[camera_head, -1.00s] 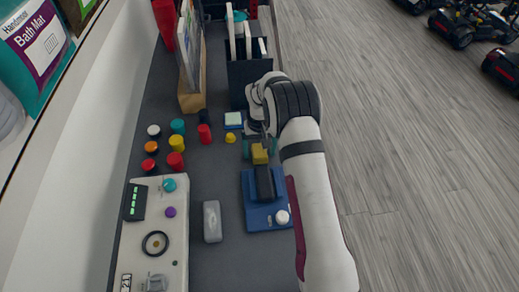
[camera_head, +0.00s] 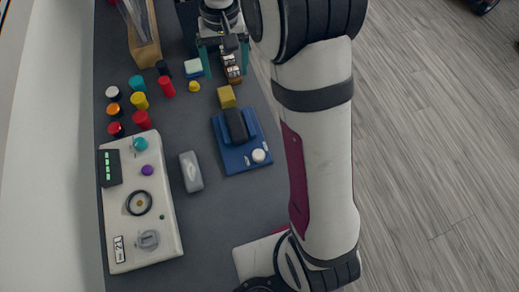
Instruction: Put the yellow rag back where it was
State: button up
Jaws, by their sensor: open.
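The yellow thing that best matches the rag is a small folded-looking yellow block (camera_head: 227,97). It lies on the dark counter just beyond the blue device with a black handle (camera_head: 236,126); I cannot tell if they touch. My gripper (camera_head: 226,68) points down just beyond the yellow block, its teal fingers spread apart. A small dark, white-marked item with a brownish end (camera_head: 232,72) shows between the fingers; I cannot tell whether it is part of my gripper. The yellow block is apart from the fingers in the picture.
Several coloured caps stand left of the gripper, including a red one (camera_head: 167,86) and a small yellow dome (camera_head: 194,86). A grey oblong (camera_head: 191,172) and a pale control panel (camera_head: 137,205) lie nearer. A wooden holder (camera_head: 146,50) stands far left. Open counter lies in front of the blue device.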

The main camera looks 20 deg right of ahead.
jog(key=s+r+m, duration=0.1)
jog(key=s+m, duration=0.1)
jog(key=s, duration=1.2)
jog(key=s+r+m+y, duration=0.1)
jog(key=s+m, duration=0.1)
jog(key=s, duration=1.3)
jog(key=shift+a+r, duration=0.25)
jog(key=shift+a, duration=0.2)
